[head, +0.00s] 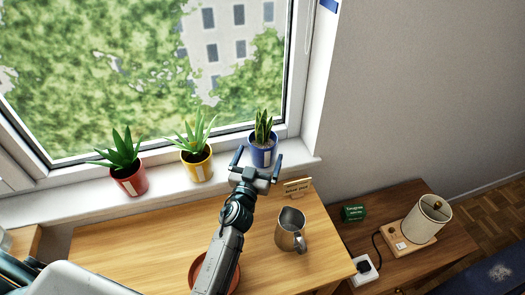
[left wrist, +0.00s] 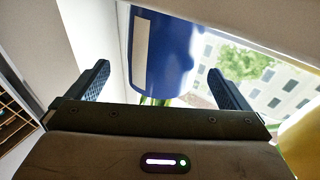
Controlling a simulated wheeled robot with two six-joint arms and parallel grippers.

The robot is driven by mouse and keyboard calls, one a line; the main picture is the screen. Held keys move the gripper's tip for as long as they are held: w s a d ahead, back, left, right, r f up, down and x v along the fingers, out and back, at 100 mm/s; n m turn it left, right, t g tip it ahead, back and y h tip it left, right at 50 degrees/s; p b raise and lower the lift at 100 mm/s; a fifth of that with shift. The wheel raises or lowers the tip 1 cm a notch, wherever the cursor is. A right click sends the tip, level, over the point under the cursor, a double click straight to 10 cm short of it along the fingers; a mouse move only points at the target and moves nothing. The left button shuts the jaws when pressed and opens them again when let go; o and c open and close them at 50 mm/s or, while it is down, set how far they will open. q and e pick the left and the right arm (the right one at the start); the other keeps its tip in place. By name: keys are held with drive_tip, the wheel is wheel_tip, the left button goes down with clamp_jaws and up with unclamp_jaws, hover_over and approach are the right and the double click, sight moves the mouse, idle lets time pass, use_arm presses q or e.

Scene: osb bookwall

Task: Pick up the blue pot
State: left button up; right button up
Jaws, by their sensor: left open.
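The blue pot (head: 263,154) holds an upright snake plant and stands at the right end of the white windowsill. In the left wrist view the blue pot (left wrist: 160,60) appears upside down, with a pale label on its side. My left gripper (head: 260,156) is open and empty in front of the pot. In the left wrist view my left gripper (left wrist: 157,78) has one finger to each side of the pot's outline. I cannot tell whether either finger touches it. My right gripper is not in view.
A yellow pot (head: 198,168) and a red pot (head: 131,181) stand left on the windowsill (head: 75,207). Below, a metal mug (head: 289,232), a small wooden sign (head: 297,187) and a terracotta dish (head: 196,270) are on the wooden desk (head: 130,245). A lamp (head: 428,215) stands at right.

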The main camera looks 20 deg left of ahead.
sight(267, 134)
use_arm(q)
drive_tip(key=shift+w, duration=0.35)
drive_tip(key=w, duration=0.4)
drive_tip(key=shift+w+a+r, duration=0.15)
drive_tip(key=shift+w+r, duration=0.15)
drive_tip(key=shift+w, duration=0.1)
drive_tip(key=shift+s, duration=0.1)
drive_tip(key=shift+c, duration=1.1)
drive_tip(key=shift+r, duration=0.1)
drive_tip(key=c, duration=1)
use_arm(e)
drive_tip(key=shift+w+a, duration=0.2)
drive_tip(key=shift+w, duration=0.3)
use_arm(q)
drive_tip(key=shift+r, duration=0.1)
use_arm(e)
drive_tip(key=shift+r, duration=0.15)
use_arm(q)
wheel_tip(267, 134, up, 10)
drive_tip(key=p, duration=1)
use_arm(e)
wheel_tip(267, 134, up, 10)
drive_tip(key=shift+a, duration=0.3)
